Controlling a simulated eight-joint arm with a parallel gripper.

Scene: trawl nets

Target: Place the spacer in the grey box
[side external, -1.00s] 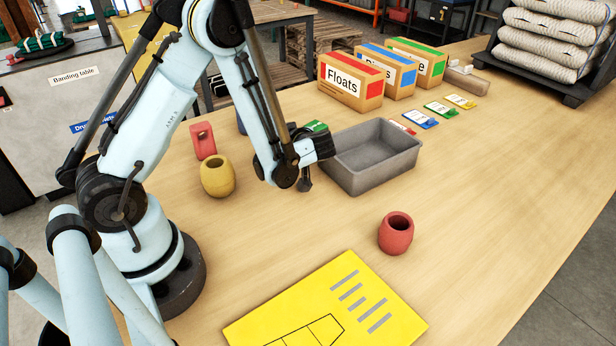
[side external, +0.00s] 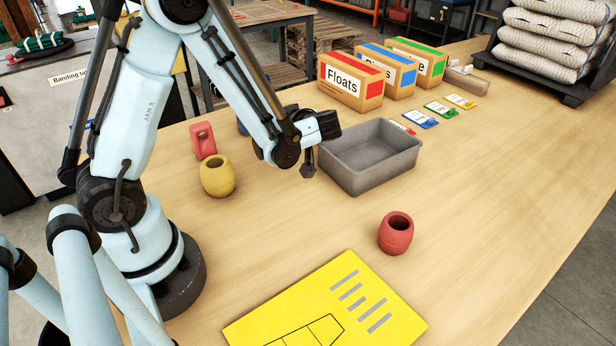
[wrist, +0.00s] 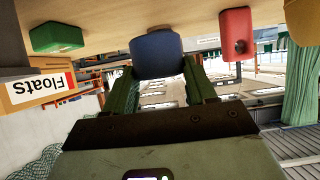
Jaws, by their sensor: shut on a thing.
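The grey box (side external: 388,172) stands open and empty on the bench, right of my arm in the side view. In the wrist view, which is upside down, my gripper (wrist: 158,73) has its green fingers closed on the sides of a blue rounded piece (wrist: 157,52). The piece appears at bench level; I cannot tell whether it touches the bench. In the side view my arm hides the fingers and most of this blue piece (side external: 242,126). No label shows which piece is the spacer.
A red block with a hole (side external: 203,140) and a yellow barrel (side external: 217,176) stand left of my wrist. A green block (wrist: 57,38) shows in the wrist view. A red barrel (side external: 396,233) and yellow sheet (side external: 290,310) lie nearer. Labelled cartons (side external: 350,82) stand behind the box.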

